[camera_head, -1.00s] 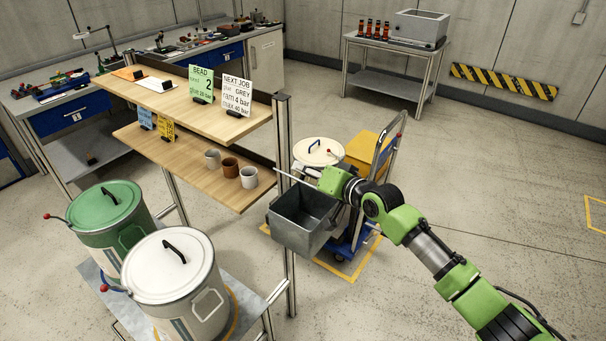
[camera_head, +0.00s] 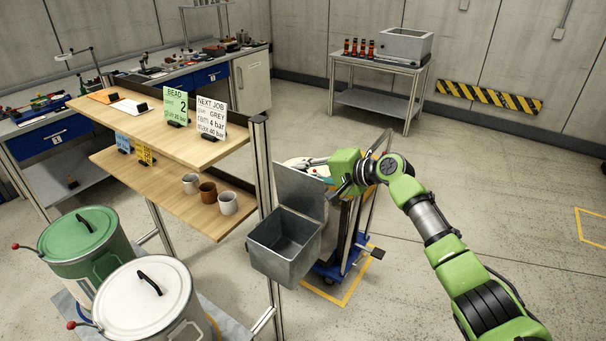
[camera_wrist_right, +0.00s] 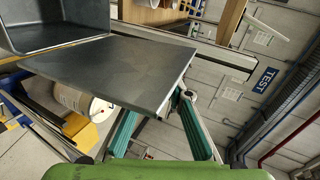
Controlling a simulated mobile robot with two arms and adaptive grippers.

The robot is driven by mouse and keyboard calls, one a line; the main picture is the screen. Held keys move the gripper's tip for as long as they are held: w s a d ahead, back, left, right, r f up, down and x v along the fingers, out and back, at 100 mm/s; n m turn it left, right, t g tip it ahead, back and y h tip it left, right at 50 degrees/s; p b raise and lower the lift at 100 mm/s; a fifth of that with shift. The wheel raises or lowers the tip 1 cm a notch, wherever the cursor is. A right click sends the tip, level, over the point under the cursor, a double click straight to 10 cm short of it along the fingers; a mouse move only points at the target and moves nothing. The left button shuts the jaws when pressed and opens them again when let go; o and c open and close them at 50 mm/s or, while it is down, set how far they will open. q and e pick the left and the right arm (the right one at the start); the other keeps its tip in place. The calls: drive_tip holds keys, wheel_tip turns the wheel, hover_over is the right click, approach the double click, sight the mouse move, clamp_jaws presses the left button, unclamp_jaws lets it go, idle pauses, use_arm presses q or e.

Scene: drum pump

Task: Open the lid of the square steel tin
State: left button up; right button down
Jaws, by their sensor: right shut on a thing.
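The square steel tin (camera_head: 284,268) stands open beside the shelf upright, its empty grey inside showing in the head view. Its lid (camera_head: 299,190) is raised and stands up from the far rim. In the right wrist view the lid (camera_wrist_right: 115,70) is a flat grey plate, with the tin (camera_wrist_right: 50,32) at the upper left. My right gripper (camera_head: 328,181) is shut on the lid's edge away from the tin. Its teal fingers (camera_wrist_right: 172,102) show in the wrist view, one partly hidden behind the lid. My left gripper is not in view.
A wooden shelf (camera_head: 170,190) with cups and its metal upright (camera_head: 262,165) stand close left of the tin. A white drum (camera_head: 140,295) and a green drum (camera_head: 85,240) stand at the lower left. A blue trolley (camera_head: 345,262) is behind the tin. Floor at the right is clear.

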drive_tip(key=shift+w+d, duration=0.2)
idle(0.3)
drive_tip(key=c, duration=1.9)
unclamp_jaws()
drive_tip(key=v, duration=1.2)
